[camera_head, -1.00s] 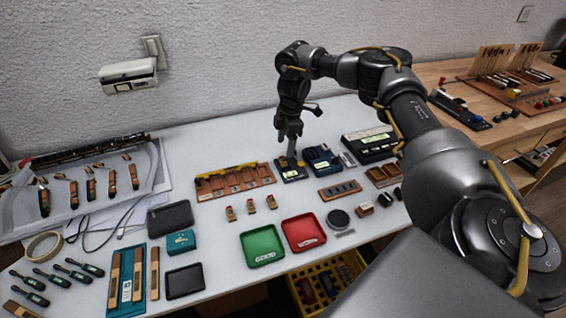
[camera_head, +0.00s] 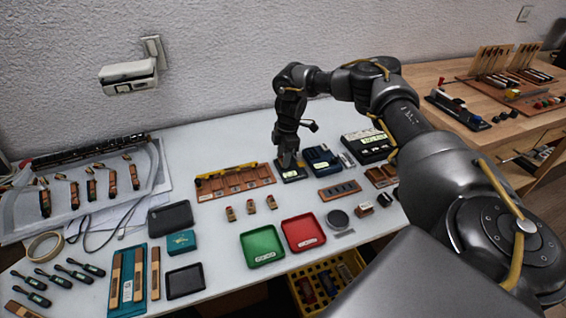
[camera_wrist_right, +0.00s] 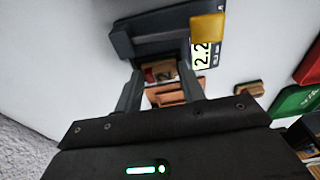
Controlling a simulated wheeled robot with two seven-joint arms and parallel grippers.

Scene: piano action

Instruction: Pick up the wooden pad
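My right gripper (camera_head: 288,164) points down at a dark blue instrument (camera_head: 293,177) near the back of the white table. In the right wrist view my right gripper (camera_wrist_right: 160,75) has its two fingers apart. A small brown and reddish wooden block (camera_wrist_right: 161,71) shows between them, beside the dark instrument with a "2.2" display (camera_wrist_right: 201,53). It looks like the wooden pad; I see no clear contact with the fingers. In the head view the gripper hides this block. Several small wooden pieces (camera_head: 251,207) stand apart in front. My left gripper is not in view.
A long wooden rack (camera_head: 235,183) lies left of the instrument, and a second dark blue device (camera_head: 321,159) is close on its right. A green tray (camera_head: 262,246) and a red tray (camera_head: 303,233) lie in front. The wall is behind.

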